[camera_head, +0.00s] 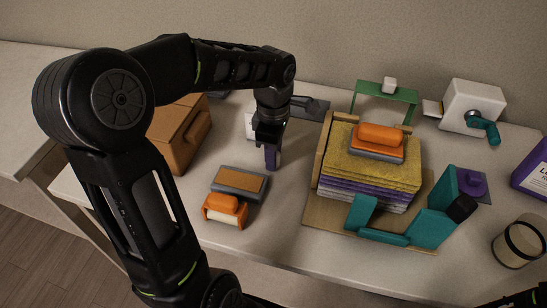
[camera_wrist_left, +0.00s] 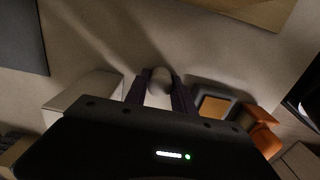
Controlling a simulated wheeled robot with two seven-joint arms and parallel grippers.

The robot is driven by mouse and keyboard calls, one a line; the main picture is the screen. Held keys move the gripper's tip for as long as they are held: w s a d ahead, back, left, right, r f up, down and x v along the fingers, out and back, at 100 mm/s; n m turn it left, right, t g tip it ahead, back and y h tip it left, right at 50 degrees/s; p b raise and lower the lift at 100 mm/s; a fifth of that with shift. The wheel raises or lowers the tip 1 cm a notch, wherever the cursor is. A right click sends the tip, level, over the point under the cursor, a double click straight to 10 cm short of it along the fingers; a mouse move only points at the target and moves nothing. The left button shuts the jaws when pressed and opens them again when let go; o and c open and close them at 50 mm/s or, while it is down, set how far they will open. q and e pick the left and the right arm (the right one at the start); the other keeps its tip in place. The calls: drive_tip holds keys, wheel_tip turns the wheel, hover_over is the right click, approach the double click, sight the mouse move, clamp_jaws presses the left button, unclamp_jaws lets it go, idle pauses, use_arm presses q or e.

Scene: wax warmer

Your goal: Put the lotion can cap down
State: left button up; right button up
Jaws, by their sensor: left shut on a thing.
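My left gripper (camera_head: 272,166) hangs low over the table, left of the stack of coloured sheets, with its fingers pointing down. In the left wrist view its two dark fingers (camera_wrist_left: 158,100) are closed around a small rounded greyish thing (camera_wrist_left: 160,80), which I take to be the lotion can cap. The fingers mostly hide it in the head view, and I cannot tell whether it touches the table.
An orange-handled block (camera_head: 224,207) and grey-framed pad (camera_head: 240,182) lie near the gripper. A brown box (camera_head: 178,138) stands left. The yellow and purple sheet stack (camera_head: 368,158) is right, with teal parts (camera_head: 432,222) in front. A jar (camera_head: 518,243) sits front right.

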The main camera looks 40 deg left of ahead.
use_arm(q)
clamp_jaws()
drive_tip(key=shift+r, duration=0.1)
wheel_tip(320, 180, up, 10)
drive_tip(key=shift+f, duration=0.1)
idle(0.5)
idle(0.8)
